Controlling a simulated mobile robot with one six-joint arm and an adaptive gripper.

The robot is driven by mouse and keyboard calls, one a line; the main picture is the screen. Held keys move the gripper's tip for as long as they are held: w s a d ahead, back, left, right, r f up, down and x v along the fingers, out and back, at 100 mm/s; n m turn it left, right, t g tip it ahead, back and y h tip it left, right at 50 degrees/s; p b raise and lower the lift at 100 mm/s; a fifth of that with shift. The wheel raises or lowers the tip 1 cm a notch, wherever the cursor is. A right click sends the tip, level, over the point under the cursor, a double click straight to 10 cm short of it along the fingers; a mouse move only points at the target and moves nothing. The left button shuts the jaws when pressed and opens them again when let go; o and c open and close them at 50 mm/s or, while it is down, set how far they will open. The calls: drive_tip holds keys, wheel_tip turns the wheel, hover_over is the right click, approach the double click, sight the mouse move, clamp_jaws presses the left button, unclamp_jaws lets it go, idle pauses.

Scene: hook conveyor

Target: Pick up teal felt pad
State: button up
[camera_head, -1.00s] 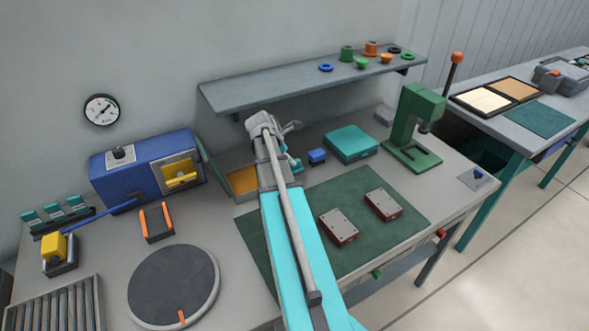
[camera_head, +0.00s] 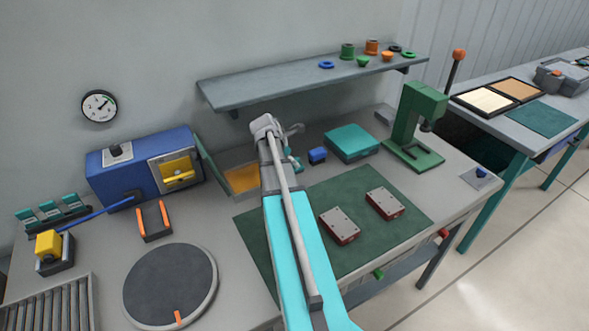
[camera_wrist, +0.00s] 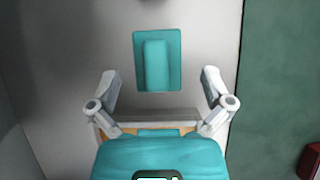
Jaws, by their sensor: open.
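The teal felt pad (camera_wrist: 173,80) is a flat teal rectangle with a raised teal block along its middle. It lies on the grey bench top, near the upper middle of the wrist view. My gripper (camera_wrist: 160,78) is open, with one finger on each side of the pad in that view and nothing between them that it holds. I cannot tell the height left between the fingertips and the pad. In the head view my arm covers most of this spot; a bit of teal (camera_head: 294,163) shows just right of the arm, and I cannot tell whether it is the pad.
A dark green mat (camera_wrist: 278,75) lies right of the pad, with two red-sided grey-topped blocks (camera_head: 340,224) on it. An orange-floored tray (camera_head: 241,180) stands left of the arm. A shelf (camera_head: 300,82) hangs above.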

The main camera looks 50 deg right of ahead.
drive_tip(key=shift+b+x, duration=1.55)
drive_tip(key=shift+x, duration=0.5)
drive_tip(key=shift+w, duration=0.15)
drive_tip(key=c, duration=1.1)
drive_tip(key=shift+r, duration=0.15)
wheel_tip(320, 180, up, 3)
drive_tip(key=p, duration=0.3)
drive_tip(key=s+a+r+p, duration=0.4)
drive_tip(key=a+p, duration=0.1)
drive_tip(key=s+a+r+p, duration=0.5)
drive_tip(key=shift+s+a+r, duration=0.2)
drive_tip(key=shift+a+r, duration=0.05)
drive_tip(key=shift+r, duration=0.05)
